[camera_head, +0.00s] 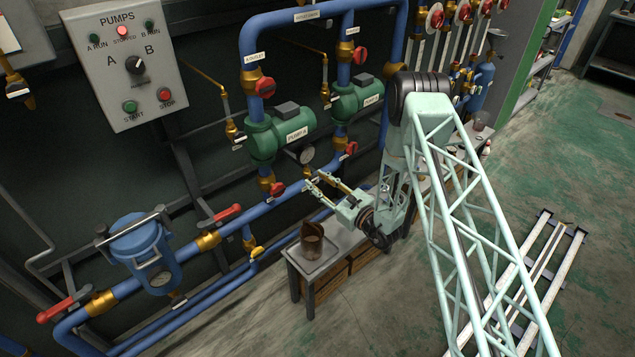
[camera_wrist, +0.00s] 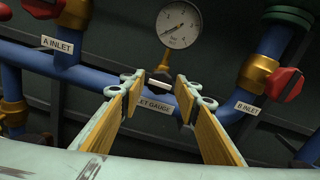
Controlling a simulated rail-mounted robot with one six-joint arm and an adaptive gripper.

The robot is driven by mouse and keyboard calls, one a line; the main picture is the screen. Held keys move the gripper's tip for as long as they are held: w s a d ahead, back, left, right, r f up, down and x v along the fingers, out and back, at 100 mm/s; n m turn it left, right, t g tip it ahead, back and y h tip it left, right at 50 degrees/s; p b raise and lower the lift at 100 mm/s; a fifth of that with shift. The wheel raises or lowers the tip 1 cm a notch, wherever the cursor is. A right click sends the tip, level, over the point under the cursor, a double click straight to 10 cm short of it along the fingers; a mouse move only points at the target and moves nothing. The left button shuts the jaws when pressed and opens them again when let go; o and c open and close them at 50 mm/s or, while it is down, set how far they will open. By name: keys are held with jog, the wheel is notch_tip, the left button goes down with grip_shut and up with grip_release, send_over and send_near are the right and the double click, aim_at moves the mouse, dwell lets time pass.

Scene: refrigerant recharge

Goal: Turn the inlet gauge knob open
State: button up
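The inlet gauge (camera_wrist: 181,25) is a round white dial on a brass stem (camera_wrist: 166,60), above the blue inlet pipe. A small pale bar (camera_wrist: 159,85), which looks like the gauge knob, sits below the stem, just above the label "INLET GAUGE" (camera_wrist: 153,108). My gripper (camera_wrist: 161,88) is open, with its yellow-padded fingers on either side of the bar in the wrist view. I cannot tell whether they touch it. In the head view the gripper (camera_head: 317,181) is just below the gauge (camera_head: 307,154), and the knob is not clear there.
Red valve handles stand at the A inlet (camera_wrist: 45,8) and B inlet (camera_wrist: 284,84). Green pumps (camera_head: 281,135) are above the pipe. A low table (camera_head: 340,262) with a brown pot (camera_head: 312,240) is below my gripper. A pump panel (camera_head: 126,62) hangs at upper left.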

jog(key=c, duration=0.6)
jog(key=shift+o, duration=0.2)
jog(key=shift+n, duration=0.4)
jog(key=n+b, duration=0.1)
jog(key=n, duration=0.2)
jog(key=shift+n, duration=0.3)
jog(key=n+b, duration=0.1)
jog(key=n, duration=0.3)
jog(key=shift+n+b, duration=0.3)
jog(key=n, duration=0.4)
jog(key=shift+n, duration=2.5)
